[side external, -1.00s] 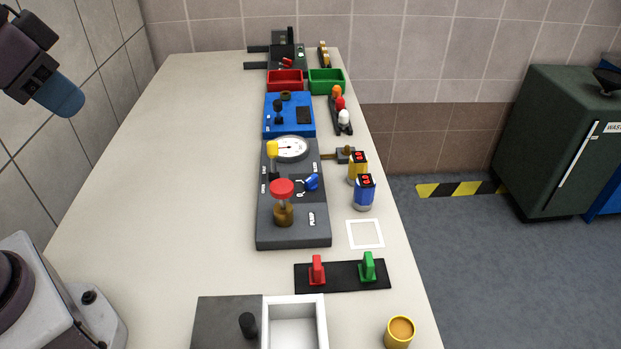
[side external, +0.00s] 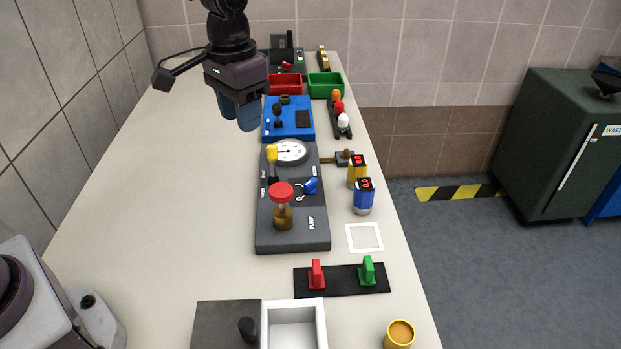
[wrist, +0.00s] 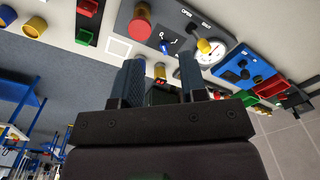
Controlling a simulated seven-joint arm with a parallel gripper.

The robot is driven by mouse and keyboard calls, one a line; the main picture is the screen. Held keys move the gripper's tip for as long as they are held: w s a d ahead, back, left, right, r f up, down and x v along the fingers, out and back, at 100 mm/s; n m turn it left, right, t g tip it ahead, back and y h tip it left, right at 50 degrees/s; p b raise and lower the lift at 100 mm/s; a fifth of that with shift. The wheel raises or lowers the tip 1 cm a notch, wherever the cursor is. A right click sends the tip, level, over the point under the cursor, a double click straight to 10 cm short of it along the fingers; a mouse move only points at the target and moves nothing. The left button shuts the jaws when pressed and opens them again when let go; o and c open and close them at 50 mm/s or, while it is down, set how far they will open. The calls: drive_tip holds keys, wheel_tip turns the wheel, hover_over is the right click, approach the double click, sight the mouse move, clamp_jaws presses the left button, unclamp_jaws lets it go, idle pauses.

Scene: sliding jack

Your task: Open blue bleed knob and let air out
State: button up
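The blue bleed knob (side external: 310,186) sits on the right part of a dark grey panel (side external: 293,240), with small markings beside it. It also shows in the wrist view (wrist: 165,47), beyond my fingertips. On the same panel are a round white gauge (side external: 291,150), a yellow-topped lever (side external: 272,152) and a red-topped brass plunger (side external: 281,191). My gripper (side external: 238,120) is in the air up and left of the panel in the side view, clear of the knob. In the wrist view its two fingers (wrist: 160,65) are apart, with nothing between them.
A blue box (side external: 288,126) and red (side external: 285,84) and green (side external: 326,84) bins stand behind the panel. Yellow (side external: 357,172) and blue (side external: 363,198) cylinders with displays stand to its right. Red and green switches (side external: 342,288) are in front. The table's left side is clear.

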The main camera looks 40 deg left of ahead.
drive_tip(key=g, duration=0.1)
hover_over(311, 182)
drive_tip(key=s, duration=0.3)
wheel_tip(311, 182, down, 10)
drive_tip(key=f, duration=0.1)
drive_tip(key=w+r+n, duration=0.1)
drive_tip(key=w+r, duration=0.1)
drive_tip(key=w, duration=0.1)
drive_tip(key=shift+t, duration=0.3)
wheel_tip(311, 182, down, 12)
drive_tip(key=shift+f, duration=0.25)
clamp_jaws()
